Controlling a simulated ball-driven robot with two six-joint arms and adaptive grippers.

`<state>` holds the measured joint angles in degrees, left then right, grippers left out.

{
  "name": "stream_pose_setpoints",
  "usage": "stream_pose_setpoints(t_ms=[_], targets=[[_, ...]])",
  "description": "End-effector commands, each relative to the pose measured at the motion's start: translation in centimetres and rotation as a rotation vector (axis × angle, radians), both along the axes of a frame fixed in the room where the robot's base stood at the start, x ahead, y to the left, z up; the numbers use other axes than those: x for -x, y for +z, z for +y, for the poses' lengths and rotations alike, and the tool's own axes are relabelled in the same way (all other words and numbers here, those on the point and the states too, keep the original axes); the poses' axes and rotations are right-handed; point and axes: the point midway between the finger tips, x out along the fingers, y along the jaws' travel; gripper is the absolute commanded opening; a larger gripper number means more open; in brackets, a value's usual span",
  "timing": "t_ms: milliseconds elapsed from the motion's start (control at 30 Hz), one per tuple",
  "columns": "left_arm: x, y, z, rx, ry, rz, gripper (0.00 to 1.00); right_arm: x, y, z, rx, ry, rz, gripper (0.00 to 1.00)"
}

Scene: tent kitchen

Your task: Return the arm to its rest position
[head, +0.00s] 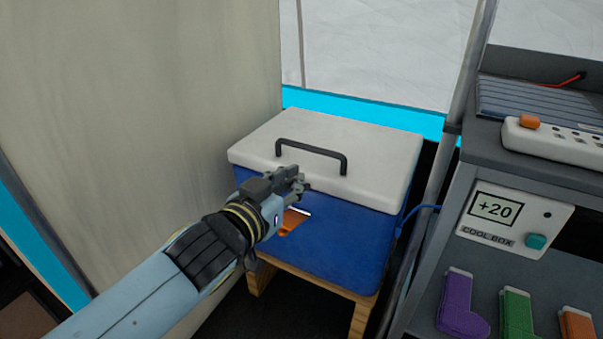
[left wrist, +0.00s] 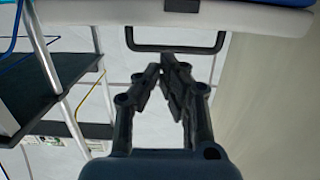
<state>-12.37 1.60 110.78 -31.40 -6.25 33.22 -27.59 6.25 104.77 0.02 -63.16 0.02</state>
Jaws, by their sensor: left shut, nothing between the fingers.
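My left arm reaches in from the lower left of the head view. My left gripper (head: 298,183) is shut and empty, in front of the blue cool box (head: 345,245). The box's white lid (head: 385,150) is down on it, with a dark handle (head: 312,150) on top. The gripper overlaps the lid's front edge in the picture; I cannot tell if it touches. In the left wrist view the closed fingers (left wrist: 170,62) point toward the dark handle (left wrist: 175,47), apart from it. My right gripper is not in view.
A pale panel (head: 140,100) stands close on the left. The box rests on a wooden stand (head: 315,283). On the right a grey shelf unit (head: 450,235) holds a +20 display unit (head: 513,220), a power strip (head: 555,142) and purple (head: 460,303), green and orange pieces. A metal pole (head: 442,150) stands between.

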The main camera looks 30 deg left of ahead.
Motion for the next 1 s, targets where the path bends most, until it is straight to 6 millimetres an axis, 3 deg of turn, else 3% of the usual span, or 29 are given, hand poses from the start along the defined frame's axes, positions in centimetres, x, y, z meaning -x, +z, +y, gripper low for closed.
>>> stream_pose_setpoints(t_ms=[233,567,667,767,900,1000], targets=[[2.1,-0.9,-0.1,-0.002,0.000,0.001,0.00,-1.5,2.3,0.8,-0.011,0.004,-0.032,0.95],[3.3,-1.6,-0.1,-0.004,-0.002,0.020,0.00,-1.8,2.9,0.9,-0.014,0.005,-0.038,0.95],[5.8,-4.5,0.6,0.016,0.016,0.113,0.00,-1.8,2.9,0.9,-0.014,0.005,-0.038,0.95],[9.6,-9.4,2.5,0.021,0.086,0.326,0.00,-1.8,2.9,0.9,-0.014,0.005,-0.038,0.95],[15.9,-15.5,3.8,0.003,0.137,0.654,0.00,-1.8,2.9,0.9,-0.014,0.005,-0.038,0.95],[19.8,-18.3,3.9,-0.012,0.130,0.845,0.00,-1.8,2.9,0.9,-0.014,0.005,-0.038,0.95]])
